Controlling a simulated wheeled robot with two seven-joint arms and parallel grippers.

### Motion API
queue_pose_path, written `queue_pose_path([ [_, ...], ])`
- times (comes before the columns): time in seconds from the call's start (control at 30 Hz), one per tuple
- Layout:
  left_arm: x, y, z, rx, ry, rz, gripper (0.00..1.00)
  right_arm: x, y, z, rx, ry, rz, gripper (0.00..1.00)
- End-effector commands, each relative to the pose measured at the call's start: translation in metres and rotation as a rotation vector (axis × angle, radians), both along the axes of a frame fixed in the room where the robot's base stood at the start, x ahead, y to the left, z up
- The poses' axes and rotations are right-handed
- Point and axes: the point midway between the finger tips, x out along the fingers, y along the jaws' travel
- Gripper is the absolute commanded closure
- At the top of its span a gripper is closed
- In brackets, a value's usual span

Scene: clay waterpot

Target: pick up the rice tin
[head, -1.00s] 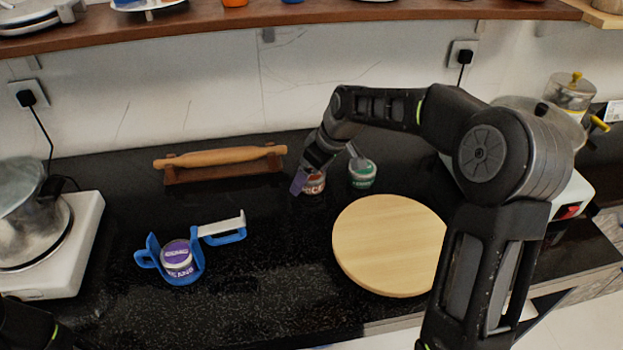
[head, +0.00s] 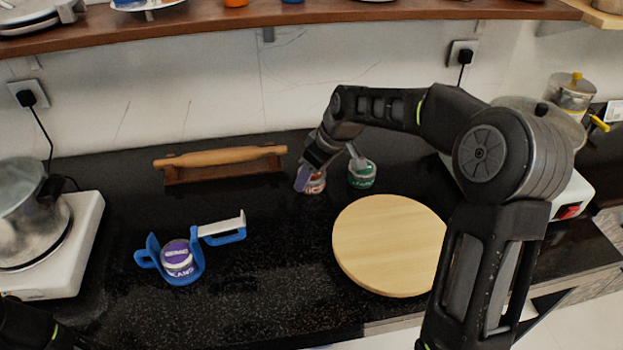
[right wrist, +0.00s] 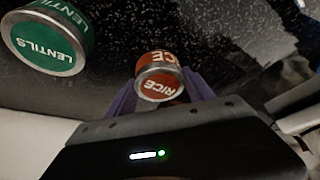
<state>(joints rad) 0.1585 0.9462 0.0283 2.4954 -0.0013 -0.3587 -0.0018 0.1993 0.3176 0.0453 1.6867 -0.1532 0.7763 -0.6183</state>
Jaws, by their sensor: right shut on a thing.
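The rice tin (head: 318,184) has an orange-red label and a metal rim. It is at the back middle of the dark counter, partly hidden by my right gripper (head: 309,178). In the right wrist view the tin (right wrist: 160,77) shows its RICE label between the purple fingers of my right gripper (right wrist: 160,97), which is shut on it. I cannot tell whether the tin is clear of the counter. My left gripper is out of view; only a dark part of my left arm shows at the bottom left.
A green lentils tin (head: 362,175) stands close to the right of the rice tin; it also shows in the right wrist view (right wrist: 47,40). A round wooden board (head: 390,246) lies in front. A blue holder (head: 197,270) with a purple-lidded tin (head: 177,257) and a rolling pin (head: 220,157) are left.

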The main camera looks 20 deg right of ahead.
Motion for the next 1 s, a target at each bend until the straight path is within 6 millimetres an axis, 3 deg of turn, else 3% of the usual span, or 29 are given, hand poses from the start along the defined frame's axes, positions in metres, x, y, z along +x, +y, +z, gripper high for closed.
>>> queue_pose_path([
  [0.43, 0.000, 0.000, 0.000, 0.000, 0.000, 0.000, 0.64, 0.001, 0.000, 0.008, -0.001, -0.004, 0.000, 0.93],
  [0.8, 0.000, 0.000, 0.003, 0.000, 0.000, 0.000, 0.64, 0.001, 0.000, 0.074, 0.000, -0.006, 0.000, 0.93],
  [1.0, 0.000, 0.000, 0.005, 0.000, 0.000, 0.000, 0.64, 0.000, 0.000, 0.098, -0.001, -0.003, 0.001, 0.93],
])
